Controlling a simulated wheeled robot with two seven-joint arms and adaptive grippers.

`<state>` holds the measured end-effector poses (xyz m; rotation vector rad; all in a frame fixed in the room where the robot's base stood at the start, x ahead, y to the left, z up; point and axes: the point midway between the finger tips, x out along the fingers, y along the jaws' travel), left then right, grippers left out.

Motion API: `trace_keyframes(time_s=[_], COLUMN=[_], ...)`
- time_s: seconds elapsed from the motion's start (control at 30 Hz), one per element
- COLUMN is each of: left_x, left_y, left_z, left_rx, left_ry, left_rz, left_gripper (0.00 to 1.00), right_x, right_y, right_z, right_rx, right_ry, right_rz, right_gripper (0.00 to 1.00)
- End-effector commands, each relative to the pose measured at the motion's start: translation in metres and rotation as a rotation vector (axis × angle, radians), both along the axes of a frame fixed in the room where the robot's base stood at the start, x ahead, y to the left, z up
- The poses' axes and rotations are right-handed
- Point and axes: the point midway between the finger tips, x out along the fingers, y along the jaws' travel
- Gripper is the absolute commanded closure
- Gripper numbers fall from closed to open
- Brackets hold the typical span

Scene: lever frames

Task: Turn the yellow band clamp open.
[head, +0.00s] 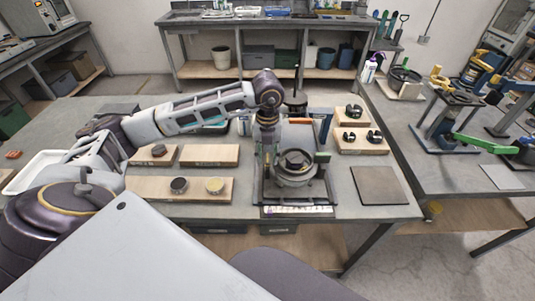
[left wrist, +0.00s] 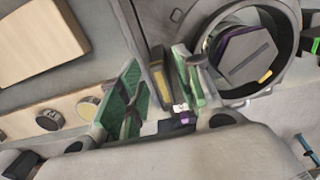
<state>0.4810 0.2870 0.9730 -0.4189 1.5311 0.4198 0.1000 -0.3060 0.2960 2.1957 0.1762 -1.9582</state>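The yellow band clamp shows in the left wrist view as a dark lever with a yellow band (left wrist: 158,74), beside a grey ring holder (left wrist: 218,62). My left gripper (left wrist: 160,93) is open, with one green-padded finger on each side of this lever. A small gap seems to remain at the left finger; contact at the right finger is unclear. In the head view my left gripper (head: 267,163) points down at the left side of the ring holder (head: 296,171) and largely hides the yellow clamp. My right gripper is in neither view.
A dark green clamp (head: 322,158) stands at the ring's right. The holder sits on a dark framed base (head: 262,208). Wooden blocks (head: 209,155) with round knobs lie to the left, and more knobbed blocks (head: 346,146) to the right. A flat grey plate (head: 379,186) lies front right.

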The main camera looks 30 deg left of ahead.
Motion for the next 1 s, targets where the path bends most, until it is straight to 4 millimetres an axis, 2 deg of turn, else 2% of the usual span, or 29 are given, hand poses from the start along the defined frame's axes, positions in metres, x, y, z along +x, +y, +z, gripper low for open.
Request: trace_keyframes(time_s=[0.27, 0.7, 1.0], left_x=[0.001, 0.001, 0.000], left_y=[-0.001, 0.000, 0.000], left_z=[0.017, 0.065, 0.079], left_rx=[-0.001, -0.001, 0.000], left_ry=[-0.005, -0.004, -0.001], left_rz=[0.000, -0.001, 0.000], left_gripper=[0.64, 0.64, 0.64], right_x=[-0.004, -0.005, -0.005], right_y=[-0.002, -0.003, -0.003], right_z=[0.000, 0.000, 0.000], right_rx=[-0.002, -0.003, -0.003], right_ry=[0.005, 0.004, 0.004], right_rz=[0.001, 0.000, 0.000], right_gripper=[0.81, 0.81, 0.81])
